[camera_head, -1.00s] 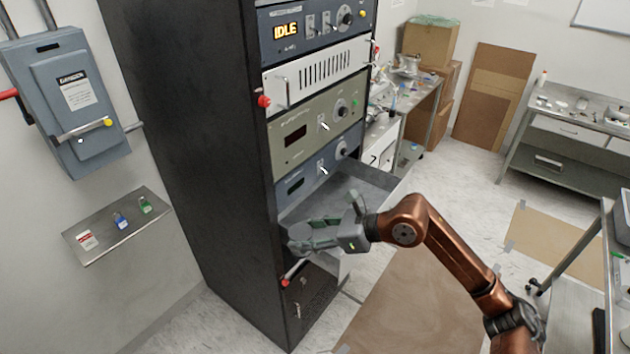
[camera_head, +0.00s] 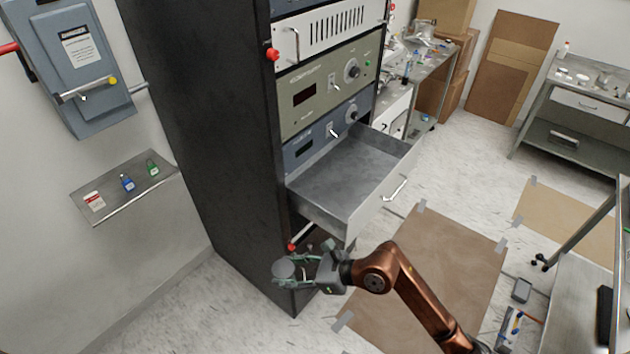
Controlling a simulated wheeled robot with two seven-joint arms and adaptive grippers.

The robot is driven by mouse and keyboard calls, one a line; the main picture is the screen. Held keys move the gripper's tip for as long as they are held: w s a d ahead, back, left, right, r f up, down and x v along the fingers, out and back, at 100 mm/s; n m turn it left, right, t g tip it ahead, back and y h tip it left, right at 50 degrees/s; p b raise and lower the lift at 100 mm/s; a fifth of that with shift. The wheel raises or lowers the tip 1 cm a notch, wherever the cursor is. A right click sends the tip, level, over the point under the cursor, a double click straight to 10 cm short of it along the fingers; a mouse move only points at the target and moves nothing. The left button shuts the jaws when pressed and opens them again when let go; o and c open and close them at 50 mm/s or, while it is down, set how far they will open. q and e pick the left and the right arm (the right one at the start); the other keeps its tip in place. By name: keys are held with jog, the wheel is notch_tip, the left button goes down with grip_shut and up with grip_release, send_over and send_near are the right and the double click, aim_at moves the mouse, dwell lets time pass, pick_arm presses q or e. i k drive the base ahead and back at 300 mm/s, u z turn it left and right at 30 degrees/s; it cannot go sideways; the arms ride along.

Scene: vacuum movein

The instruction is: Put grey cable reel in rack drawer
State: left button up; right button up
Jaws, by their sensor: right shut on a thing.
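The rack drawer (camera_head: 378,208) is pulled out of the black rack (camera_head: 207,130), and its visible inside is bare. My right gripper (camera_head: 303,268) is in the lower middle of the view, below the drawer's near front corner in the picture. It is shut on a round grey thing, which looks like the grey cable reel (camera_head: 284,269); the fingers partly cover it. The reel appears in front of the rack's lower part, outside the drawer. My left gripper is not in view.
A small wall shelf (camera_head: 122,200) with several small items and a grey switch box (camera_head: 75,65) are at the left. Cardboard sheets (camera_head: 430,265) lie on the floor at the right. A cart (camera_head: 575,300) stands at the right edge.

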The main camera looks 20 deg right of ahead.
aim_at(344, 186)
jog(key=u, duration=1.7)
jog(key=i, duration=2.15)
jog(key=z, duration=3.65)
